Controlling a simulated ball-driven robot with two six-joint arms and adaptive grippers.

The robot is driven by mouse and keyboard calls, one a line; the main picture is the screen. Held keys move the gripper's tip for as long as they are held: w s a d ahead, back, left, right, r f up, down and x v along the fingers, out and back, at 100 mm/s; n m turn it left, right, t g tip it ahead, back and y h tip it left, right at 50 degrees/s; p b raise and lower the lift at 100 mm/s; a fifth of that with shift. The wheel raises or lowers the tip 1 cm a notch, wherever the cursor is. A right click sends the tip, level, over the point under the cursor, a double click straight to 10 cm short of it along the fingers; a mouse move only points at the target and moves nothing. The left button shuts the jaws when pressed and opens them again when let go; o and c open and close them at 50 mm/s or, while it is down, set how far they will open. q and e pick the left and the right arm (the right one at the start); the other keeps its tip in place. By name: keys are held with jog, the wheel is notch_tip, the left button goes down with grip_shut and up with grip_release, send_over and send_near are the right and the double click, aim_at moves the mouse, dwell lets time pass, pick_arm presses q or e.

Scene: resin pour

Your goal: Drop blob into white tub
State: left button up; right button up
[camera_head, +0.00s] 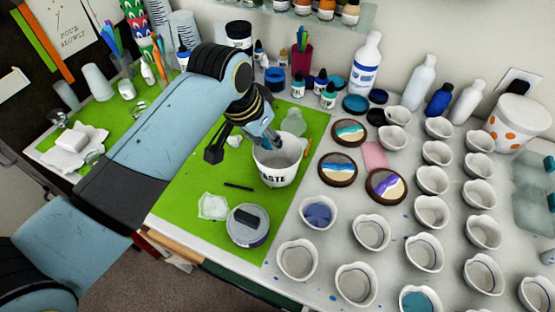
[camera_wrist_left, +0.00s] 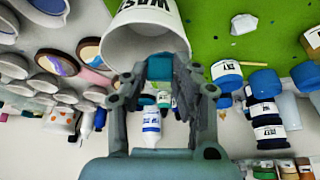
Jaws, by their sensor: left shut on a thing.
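The white tub (camera_head: 273,172), marked with dark "WASTE" lettering, stands upright on the green mat. It also shows upside down in the left wrist view (camera_wrist_left: 148,45). My left gripper (camera_head: 272,140) is at the tub's mouth, with its fingertips over the opening near the far rim. In the left wrist view it is shut on a small teal blob (camera_wrist_left: 160,67) held between the two fingertips. The blob overlaps the tub's rim in that view; how deep it sits is hard to tell. My right gripper is not in view.
Several heart-shaped cups (camera_head: 371,232) fill the table right of the mat. Round painted coasters (camera_head: 337,168) lie just right of the tub. Bottles (camera_head: 367,62) and small jars stand behind. A grey-lidded tin (camera_head: 247,232) sits in front of the tub.

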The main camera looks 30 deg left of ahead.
pick_arm(q)
jog(key=shift+f, duration=0.25)
jog(key=o, duration=0.8)
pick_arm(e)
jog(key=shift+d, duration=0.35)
pick_arm(q)
jog(key=v, duration=1.2)
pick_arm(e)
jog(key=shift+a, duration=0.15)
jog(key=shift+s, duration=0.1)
